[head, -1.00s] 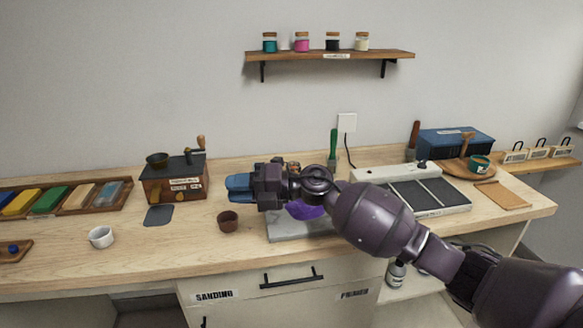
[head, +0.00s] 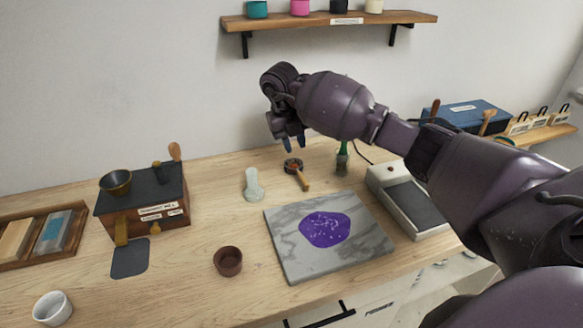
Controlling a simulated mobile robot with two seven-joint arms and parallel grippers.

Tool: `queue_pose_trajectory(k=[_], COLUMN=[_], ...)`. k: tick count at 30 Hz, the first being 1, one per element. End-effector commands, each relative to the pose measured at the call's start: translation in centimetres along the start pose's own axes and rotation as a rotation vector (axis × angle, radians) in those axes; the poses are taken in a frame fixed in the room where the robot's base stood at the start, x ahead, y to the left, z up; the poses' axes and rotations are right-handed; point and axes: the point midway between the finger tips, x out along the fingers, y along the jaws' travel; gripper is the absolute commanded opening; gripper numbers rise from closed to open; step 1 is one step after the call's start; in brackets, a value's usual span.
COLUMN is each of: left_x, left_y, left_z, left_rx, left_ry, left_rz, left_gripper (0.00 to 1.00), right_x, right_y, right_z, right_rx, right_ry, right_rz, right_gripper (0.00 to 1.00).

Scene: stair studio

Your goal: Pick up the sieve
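The sieve (head: 293,167), a small round dark-rimmed head with a wooden handle (head: 304,183), lies on the wooden workbench behind the marble slab. Its handle points toward the front right. My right gripper (head: 293,144) hangs just above and behind the sieve's head in the picture, fingers pointing down. My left gripper is not in view.
A glass muller (head: 253,186) stands left of the sieve and a green-handled brush (head: 342,158) right of it. In front lies the marble slab (head: 290,262) with purple pigment. A brown cup (head: 228,261) and a mill (head: 142,208) are to the left. A shelf (head: 330,21) hangs above.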

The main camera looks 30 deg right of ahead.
Motion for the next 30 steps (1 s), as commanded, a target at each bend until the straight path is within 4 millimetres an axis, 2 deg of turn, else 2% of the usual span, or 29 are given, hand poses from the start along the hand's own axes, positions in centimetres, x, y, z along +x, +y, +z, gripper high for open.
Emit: queue_pose_trajectory(k=[9, 16, 24, 30], left_x=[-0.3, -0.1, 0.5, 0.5], left_y=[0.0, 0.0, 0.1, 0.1], left_z=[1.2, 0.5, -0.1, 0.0], left_rx=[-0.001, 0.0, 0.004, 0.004], left_ry=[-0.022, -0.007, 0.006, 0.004], left_rz=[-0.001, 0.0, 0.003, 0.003], left_gripper=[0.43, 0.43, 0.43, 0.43], right_x=[4.4, 6.2, 9.8, 10.5], right_y=[0.1, 0.3, 0.5, 0.5], right_z=[-0.1, 0.0, 0.2, 0.2], right_rx=[-0.001, -0.003, -0.002, -0.004], right_ry=[0.004, 0.003, 0.004, 0.001], right_rz=[0.002, 0.004, 0.004, 0.004], right_gripper=[0.27, 0.27, 0.27, 0.27])
